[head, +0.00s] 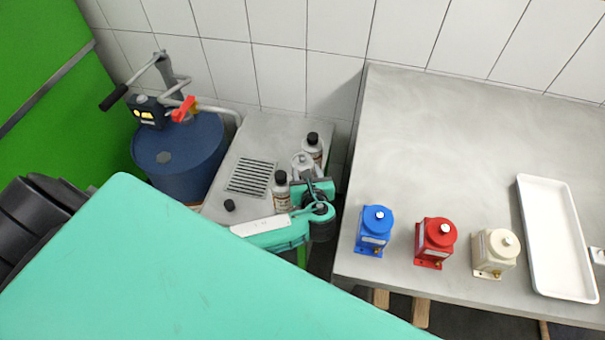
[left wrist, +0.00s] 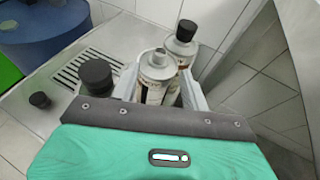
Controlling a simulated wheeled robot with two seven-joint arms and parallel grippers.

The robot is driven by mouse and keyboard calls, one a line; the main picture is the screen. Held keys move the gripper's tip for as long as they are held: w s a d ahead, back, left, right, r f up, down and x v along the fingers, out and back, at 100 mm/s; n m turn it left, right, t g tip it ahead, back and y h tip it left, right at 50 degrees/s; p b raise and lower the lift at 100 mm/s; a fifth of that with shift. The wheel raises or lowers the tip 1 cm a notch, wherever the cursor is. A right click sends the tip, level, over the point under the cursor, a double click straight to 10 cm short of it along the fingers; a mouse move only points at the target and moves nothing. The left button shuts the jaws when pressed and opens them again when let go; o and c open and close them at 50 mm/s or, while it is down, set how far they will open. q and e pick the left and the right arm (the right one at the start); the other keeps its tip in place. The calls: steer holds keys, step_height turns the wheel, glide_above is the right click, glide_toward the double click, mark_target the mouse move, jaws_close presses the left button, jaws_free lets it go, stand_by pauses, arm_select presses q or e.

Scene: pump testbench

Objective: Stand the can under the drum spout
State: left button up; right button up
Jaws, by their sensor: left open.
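A grey can with an open neck (head: 301,161) stands on the grey bench among two black-capped bottles. In the left wrist view the can (left wrist: 156,82) shows between the two fingers of my left gripper (left wrist: 163,92). My left gripper (head: 313,184) is open; its fingers are on either side of the can, and I cannot tell whether either touches it. The blue drum (head: 180,158) stands left of the bench, with a hand pump on top. Its grey spout pipe (head: 222,110) reaches right toward the bench. My right gripper is not in view.
A black-capped bottle (head: 280,192) stands left of my gripper, another (head: 314,148) behind the can. A small black cap (head: 229,205) lies near a grating (head: 251,177). Blue (head: 374,231), red (head: 436,243) and cream (head: 495,254) units and a white tray (head: 526,195) occupy the right table.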

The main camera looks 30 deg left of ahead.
mark_target(303, 160)
arm_select(q)
steer(key=x, duration=0.5)
steer(key=shift+w+a, duration=0.1)
steer(key=shift+a, duration=0.1)
jaws_close()
stand_by(1.1)
